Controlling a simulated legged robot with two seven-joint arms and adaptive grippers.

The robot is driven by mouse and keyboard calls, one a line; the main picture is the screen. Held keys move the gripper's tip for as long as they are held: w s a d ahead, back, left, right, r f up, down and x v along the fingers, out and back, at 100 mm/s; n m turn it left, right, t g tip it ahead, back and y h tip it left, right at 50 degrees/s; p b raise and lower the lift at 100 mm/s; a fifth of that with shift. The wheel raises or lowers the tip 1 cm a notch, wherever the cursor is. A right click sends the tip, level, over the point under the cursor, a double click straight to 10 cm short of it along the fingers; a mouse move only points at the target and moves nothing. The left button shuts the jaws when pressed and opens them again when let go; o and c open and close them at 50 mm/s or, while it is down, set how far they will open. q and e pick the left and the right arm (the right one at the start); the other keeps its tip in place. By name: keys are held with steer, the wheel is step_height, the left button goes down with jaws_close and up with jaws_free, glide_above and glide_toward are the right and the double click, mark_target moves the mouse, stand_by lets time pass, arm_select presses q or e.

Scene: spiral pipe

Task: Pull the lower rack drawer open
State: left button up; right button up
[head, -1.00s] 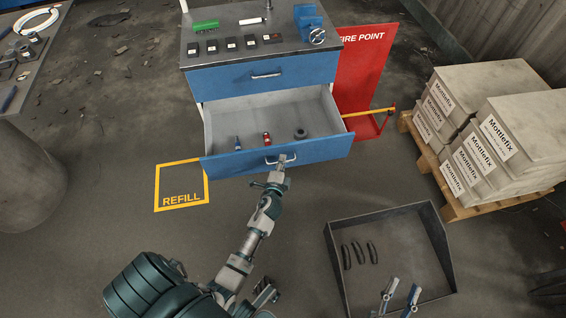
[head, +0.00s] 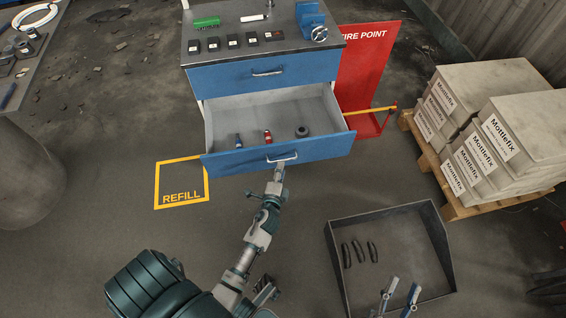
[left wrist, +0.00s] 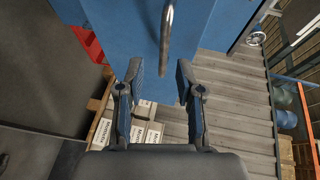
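The lower rack drawer (head: 235,160) is blue-fronted with a grey inside and stands well out from the rack in the head view. Its metal handle (head: 282,157) is in the middle of the front. My left gripper (head: 279,170) is just in front of the handle, apart from it. In the left wrist view its two fingers (left wrist: 158,80) are spread with nothing between them, and the handle (left wrist: 167,38) lies beyond the tips. My right gripper (head: 402,292) shows at the bottom, fingers apart and empty, over the tray.
The closed upper drawer (head: 230,77) is above. Several small items, including a dark ring (head: 302,131), lie in the open drawer. A grey tray (head: 335,250) holds dark curved pieces. Boxes stand on a pallet (head: 455,208) at right.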

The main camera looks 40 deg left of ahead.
arm_select(q)
steer(key=v, duration=0.7)
steer(key=shift+w+f, duration=0.1)
steer(key=shift+f, duration=0.05)
